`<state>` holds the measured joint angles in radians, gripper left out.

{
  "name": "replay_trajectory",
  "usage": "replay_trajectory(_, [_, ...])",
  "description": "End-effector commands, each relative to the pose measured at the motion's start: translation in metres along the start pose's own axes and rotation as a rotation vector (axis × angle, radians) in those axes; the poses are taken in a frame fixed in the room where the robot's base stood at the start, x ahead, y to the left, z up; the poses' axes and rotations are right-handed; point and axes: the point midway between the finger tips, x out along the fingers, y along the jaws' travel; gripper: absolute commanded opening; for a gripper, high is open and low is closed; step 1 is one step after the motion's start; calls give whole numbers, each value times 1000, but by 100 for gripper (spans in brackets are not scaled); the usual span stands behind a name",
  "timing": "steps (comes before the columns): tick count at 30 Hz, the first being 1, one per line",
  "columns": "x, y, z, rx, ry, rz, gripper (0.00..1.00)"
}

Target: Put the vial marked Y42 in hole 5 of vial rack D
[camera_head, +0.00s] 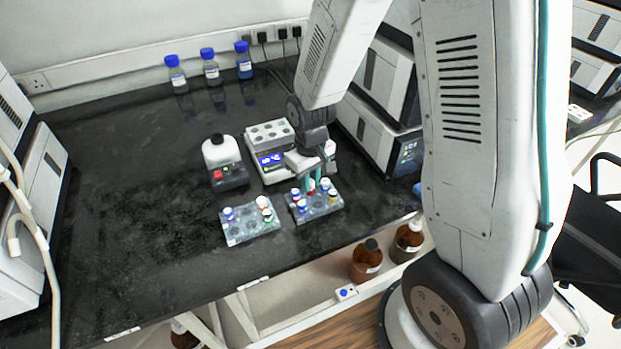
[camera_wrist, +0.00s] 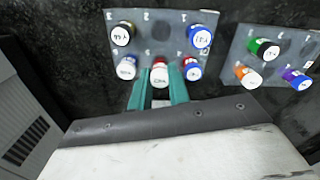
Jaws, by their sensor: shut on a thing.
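My gripper (camera_wrist: 160,88) is shut on a red-capped vial (camera_wrist: 159,72); its teal fingers stand on either side of it. The small writing on its white top could be Y42, but I cannot read it surely. The vial is at the middle of a row in a grey rack (camera_wrist: 162,30), between two blue-marked vials (camera_wrist: 128,68) (camera_wrist: 191,68). I cannot tell whether it is seated or lifted. In the head view my gripper (camera_head: 316,178) is over the right rack (camera_head: 318,213). A second rack (camera_head: 237,238) stands left of it. Neither rack's letter is legible.
The bench is clear at left.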

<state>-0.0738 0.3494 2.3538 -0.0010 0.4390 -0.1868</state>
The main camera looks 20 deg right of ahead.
Motion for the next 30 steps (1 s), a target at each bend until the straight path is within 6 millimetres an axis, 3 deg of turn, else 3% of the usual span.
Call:
replay_trajectory(29, [12,0,0,0,0,0,0])
replay_trajectory(30, [12,0,0,0,0,0,21])
